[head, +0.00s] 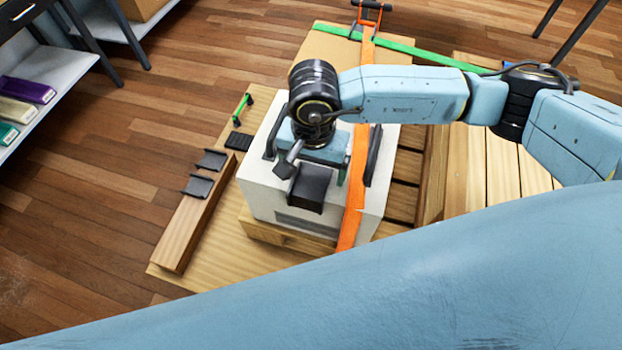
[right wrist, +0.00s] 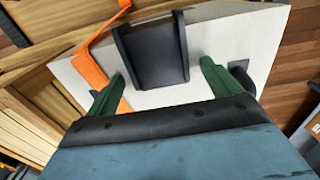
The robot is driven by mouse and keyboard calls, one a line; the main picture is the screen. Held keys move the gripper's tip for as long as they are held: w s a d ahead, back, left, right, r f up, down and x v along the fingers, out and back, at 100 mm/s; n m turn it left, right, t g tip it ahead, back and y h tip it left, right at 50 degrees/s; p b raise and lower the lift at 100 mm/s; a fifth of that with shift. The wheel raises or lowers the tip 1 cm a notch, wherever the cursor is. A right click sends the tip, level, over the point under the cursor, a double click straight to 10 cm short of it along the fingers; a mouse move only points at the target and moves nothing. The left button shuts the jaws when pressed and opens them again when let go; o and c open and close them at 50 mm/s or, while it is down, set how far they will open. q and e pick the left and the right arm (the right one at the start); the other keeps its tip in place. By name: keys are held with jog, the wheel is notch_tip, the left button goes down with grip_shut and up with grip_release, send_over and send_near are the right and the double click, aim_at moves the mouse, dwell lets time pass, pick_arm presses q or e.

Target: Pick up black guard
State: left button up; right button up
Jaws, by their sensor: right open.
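A black guard (head: 311,187), a channel-shaped piece with raised sides, lies at the near top edge of the white box (head: 262,196). It also shows in the right wrist view (right wrist: 152,52), between the two green fingers and a little beyond their tips. My right gripper (head: 317,168) is over the box, open and empty; its fingers (right wrist: 163,70) stand apart to either side of the guard. I cannot tell whether they touch it. More black guards (head: 198,186) (head: 212,160) lie on a wooden beam at the left. My left gripper is not in view.
An orange strap (head: 352,205) runs over the box just right of the guard. Dark handles (head: 373,155) stand on the box. The wooden beam (head: 190,226) lies on the pallet. A green strap (head: 425,53) crosses behind. My blue arm covers the bottom.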

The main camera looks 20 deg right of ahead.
aim_at(313, 176)
jog(key=c, duration=1.1)
notch_tip(313, 176, up, 10)
jog(key=shift+r, duration=0.1)
